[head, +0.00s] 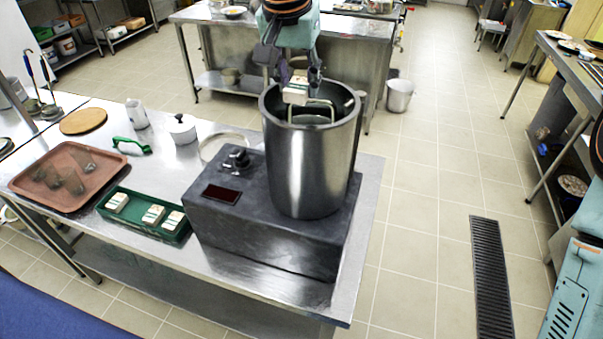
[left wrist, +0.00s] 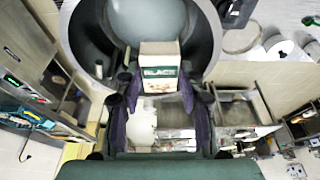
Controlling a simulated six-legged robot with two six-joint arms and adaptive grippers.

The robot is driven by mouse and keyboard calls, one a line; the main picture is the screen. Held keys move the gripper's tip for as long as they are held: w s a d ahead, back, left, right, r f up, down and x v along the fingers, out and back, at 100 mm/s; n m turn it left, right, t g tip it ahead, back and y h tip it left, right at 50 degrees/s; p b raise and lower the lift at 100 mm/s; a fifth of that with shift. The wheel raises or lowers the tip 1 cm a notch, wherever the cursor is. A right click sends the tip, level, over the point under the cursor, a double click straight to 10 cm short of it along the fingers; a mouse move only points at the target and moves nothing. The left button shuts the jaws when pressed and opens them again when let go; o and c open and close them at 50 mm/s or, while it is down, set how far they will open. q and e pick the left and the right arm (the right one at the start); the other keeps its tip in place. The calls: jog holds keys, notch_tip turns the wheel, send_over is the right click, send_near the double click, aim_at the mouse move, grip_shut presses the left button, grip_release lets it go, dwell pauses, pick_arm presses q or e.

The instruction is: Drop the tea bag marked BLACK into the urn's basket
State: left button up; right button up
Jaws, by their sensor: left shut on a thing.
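The tea bag marked BLACK is a small white packet with a green band; its label reads in the left wrist view (left wrist: 160,66), and it also shows in the head view (head: 296,91). My left gripper (head: 295,80) is shut on it and holds it over the mouth of the tall steel urn (head: 308,170). In the left wrist view the gripper (left wrist: 160,98) has its dark fingers on both sides of the packet. The urn's rim (left wrist: 75,40) curves behind the packet there. A wire handle (head: 318,102) shows inside the urn; the basket below it is mostly hidden. My right gripper is out of view.
The urn stands on a dark base (head: 265,225) with a knob. A green tray (head: 143,217) with three similar packets lies to its left. A brown tray (head: 68,176), a white lidded jar (head: 183,130) and a pitcher (head: 137,114) stand on the steel table (head: 235,275).

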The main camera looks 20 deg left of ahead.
pick_arm(q)
jog(key=shift+w+d+f, duration=0.15)
jog(key=shift+d+f, duration=0.05)
jog(key=shift+d, duration=0.05)
jog(key=o, duration=1)
jog(key=shift+a, duration=0.2)
jog(key=shift+c, duration=0.2)
jog(key=shift+d, duration=0.15)
jog(key=shift+r, duration=0.6)
jog(key=v, duration=1.1)
